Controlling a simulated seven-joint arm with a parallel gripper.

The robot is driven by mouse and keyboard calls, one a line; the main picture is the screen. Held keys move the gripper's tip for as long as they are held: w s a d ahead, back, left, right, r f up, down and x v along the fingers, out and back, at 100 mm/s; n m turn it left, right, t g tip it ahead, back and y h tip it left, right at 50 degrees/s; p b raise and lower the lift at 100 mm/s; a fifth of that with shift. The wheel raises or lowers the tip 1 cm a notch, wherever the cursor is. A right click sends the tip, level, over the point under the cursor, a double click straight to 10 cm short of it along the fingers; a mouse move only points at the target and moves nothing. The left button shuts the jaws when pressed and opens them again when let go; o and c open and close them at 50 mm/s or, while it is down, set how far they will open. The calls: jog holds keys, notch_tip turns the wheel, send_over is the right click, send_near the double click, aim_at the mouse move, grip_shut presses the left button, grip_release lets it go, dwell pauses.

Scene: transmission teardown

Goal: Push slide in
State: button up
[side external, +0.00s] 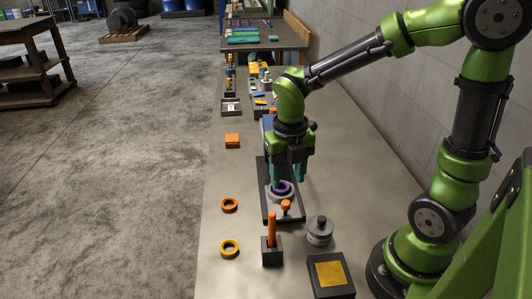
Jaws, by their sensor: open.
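My gripper (288,182) points straight down over a dark fixture base (268,212) on the bench. Its two teal fingers are apart, and nothing is visibly held between them. A grey round housing with a purple ring (280,189) sits on the base just below the fingertips. I cannot tell whether the fingers touch it. A small orange knob (286,205) stands at the near side of the housing, and it may belong to the slide. The slide itself cannot be made out clearly. The far part of the fixture is hidden behind my gripper.
Near the fixture are an orange handle in a dark block (271,252), a grey cylinder (320,231) and a dark box with a yellow top (330,273). Orange (229,205) and yellow (229,249) rings lie left. A wall runs along the right. The bench's left strip is mostly clear.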

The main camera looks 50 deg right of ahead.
aim_at(286, 203)
notch_tip(286, 203, down, 8)
jog(key=shift+r, duration=0.25)
grip_shut()
dwell(0.3)
